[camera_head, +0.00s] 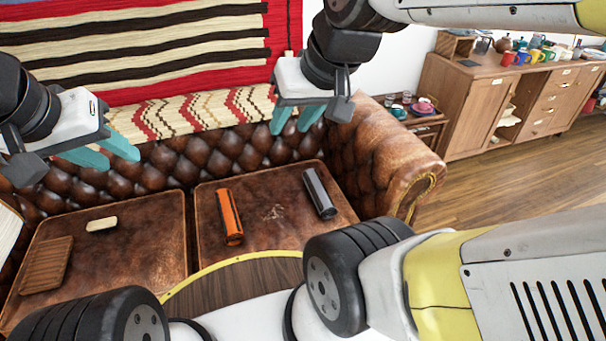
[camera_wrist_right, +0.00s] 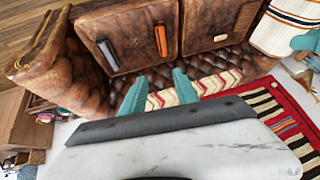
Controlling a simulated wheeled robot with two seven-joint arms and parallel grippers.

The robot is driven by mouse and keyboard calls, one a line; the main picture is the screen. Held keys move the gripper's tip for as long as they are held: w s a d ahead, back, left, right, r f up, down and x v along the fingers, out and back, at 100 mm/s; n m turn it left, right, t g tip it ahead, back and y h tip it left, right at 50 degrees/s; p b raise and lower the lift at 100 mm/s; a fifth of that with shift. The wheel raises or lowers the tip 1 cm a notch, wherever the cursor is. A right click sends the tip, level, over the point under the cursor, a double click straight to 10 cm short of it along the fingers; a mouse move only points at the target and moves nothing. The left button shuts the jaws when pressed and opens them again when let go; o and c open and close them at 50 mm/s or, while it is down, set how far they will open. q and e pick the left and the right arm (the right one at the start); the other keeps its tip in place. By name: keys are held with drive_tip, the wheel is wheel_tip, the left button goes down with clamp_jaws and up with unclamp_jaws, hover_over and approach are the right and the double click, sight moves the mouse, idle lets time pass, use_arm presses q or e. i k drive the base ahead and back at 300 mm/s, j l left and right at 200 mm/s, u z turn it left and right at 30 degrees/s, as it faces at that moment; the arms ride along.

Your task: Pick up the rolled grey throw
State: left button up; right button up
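The rolled grey throw (camera_head: 319,194) is a dark grey roll lying on the right seat cushion of the brown leather sofa. It also shows in the right wrist view (camera_wrist_right: 108,55), beyond the fingertips. My right gripper (camera_head: 296,119) is open and empty, in the air in front of the sofa's backrest, apart from the throw. Its teal fingers show spread in the right wrist view (camera_wrist_right: 159,90). My left gripper (camera_head: 104,152) is open and empty, above the left part of the sofa. Nothing hides the throw in the head view.
An orange roll (camera_head: 229,217) lies left of the grey throw on the same cushion. A ribbed brown block (camera_head: 46,265) and a pale block (camera_head: 102,224) lie on the left cushion. The sofa's armrest (camera_head: 385,155) rises at the right. A wooden cabinet (camera_head: 470,105) stands beyond.

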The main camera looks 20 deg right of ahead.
sight(323, 203)
drive_tip(key=i+l+u, duration=0.1)
drive_tip(key=l, duration=0.4)
drive_tip(key=i+l+u, duration=0.1)
drive_tip(key=l, duration=0.4)
drive_tip(key=i+l+u, duration=0.1)
drive_tip(key=l, duration=0.45)
drive_tip(key=i+l+u, duration=0.1)
drive_tip(key=l, duration=0.45)
drive_tip(key=i, duration=0.1)
